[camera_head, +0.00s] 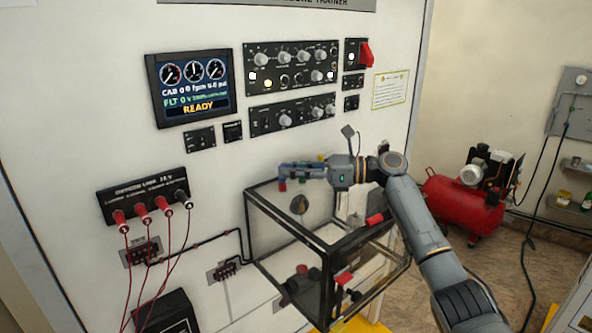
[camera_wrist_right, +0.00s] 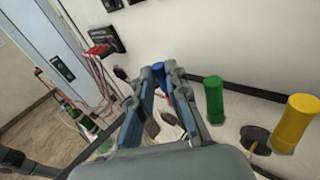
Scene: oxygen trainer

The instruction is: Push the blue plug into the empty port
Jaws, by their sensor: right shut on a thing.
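My right gripper (camera_head: 283,172) reaches left over the top of the clear, dark-framed box. In the right wrist view the gripper (camera_wrist_right: 159,75) has its fingers closed around a blue plug (camera_wrist_right: 158,70), whose top shows between the fingertips. More blue shows lower between the fingers. A green plug (camera_wrist_right: 213,100) and a yellow plug (camera_wrist_right: 295,119) stand upright to the right of the fingers. A dark round opening (camera_wrist_right: 255,138), which looks like a port, lies between and below them, apart from the gripper. The held plug's lower end is hard to make out. My left gripper is out of view.
The clear box (camera_head: 262,228) has a black frame and stands against the white trainer panel. A lead socket block (camera_head: 143,200) with red cables is at left. A screen (camera_head: 189,87) and knob panels are above. A red compressor (camera_head: 462,203) stands at right.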

